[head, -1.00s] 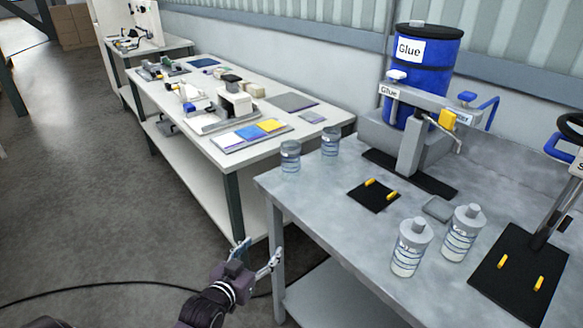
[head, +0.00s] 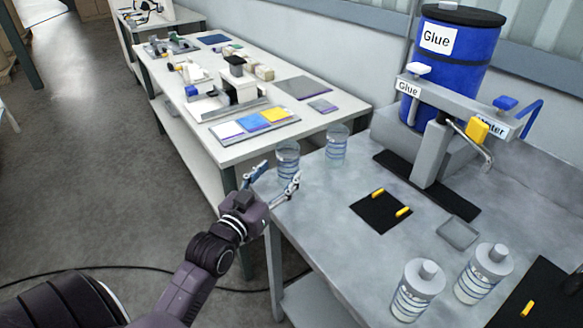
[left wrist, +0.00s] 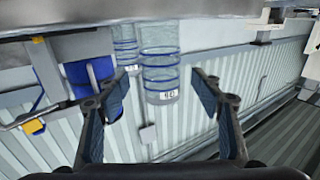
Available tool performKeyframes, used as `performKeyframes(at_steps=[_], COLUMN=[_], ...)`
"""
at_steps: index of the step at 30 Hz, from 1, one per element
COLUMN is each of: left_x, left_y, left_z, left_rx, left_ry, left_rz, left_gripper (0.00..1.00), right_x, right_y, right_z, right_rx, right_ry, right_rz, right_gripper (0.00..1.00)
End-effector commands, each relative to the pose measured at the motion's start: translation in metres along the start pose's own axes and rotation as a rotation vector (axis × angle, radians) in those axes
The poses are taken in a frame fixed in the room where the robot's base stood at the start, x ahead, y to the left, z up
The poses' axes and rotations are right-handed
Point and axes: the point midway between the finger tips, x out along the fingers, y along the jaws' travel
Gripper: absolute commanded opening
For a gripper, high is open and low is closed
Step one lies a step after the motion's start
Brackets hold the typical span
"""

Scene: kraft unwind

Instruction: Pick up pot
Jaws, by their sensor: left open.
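A clear open-topped pot with blue bands (head: 288,158) stands upright at the left corner of the grey table. A second similar pot (head: 337,146) stands behind it to the right. My left gripper (head: 277,180) is open at the near side of the first pot, its fingers pointing toward it. In the upside-down left wrist view, the first pot (left wrist: 160,62) shows between the two spread fingers, with no clear contact. The second pot (left wrist: 125,42) is partly hidden beside it. Two more banded pots with grey lids (head: 416,290) (head: 483,272) stand at the front right. My right gripper is not seen.
The grey table (head: 335,235) also holds a black mat with yellow pegs (head: 380,212), a small grey tray (head: 458,233) and a glue dispenser with a blue drum (head: 450,65). A white bench (head: 225,155) with coloured pads stands behind left. A black cable lies on the floor.

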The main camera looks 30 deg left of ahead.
Motion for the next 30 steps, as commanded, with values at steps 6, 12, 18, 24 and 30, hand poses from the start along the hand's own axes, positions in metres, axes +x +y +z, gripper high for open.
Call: performKeyframes(at_steps=[6,12,18,24,30], left_x=[0.025,0.052,0.06,0.059,0.059], left_y=[-0.001,-0.002,-0.002,-0.002,-0.002], left_z=[-0.004,-0.002,-0.001,-0.001,-0.001], left_rx=[0.0,0.0,0.001,0.001,0.001], left_ry=[0.0,-0.001,-0.002,-0.001,-0.001], left_rz=[-0.001,0.0,0.0,0.0,0.0], left_gripper=[0.6,0.6,0.6,0.53,0.31], right_x=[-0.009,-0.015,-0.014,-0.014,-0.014], right_y=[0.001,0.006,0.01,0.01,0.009], right_z=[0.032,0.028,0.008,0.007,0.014], right_rx=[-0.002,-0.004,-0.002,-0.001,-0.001], right_ry=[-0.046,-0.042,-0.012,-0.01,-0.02], right_rz=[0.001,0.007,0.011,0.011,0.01], right_gripper=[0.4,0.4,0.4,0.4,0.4])
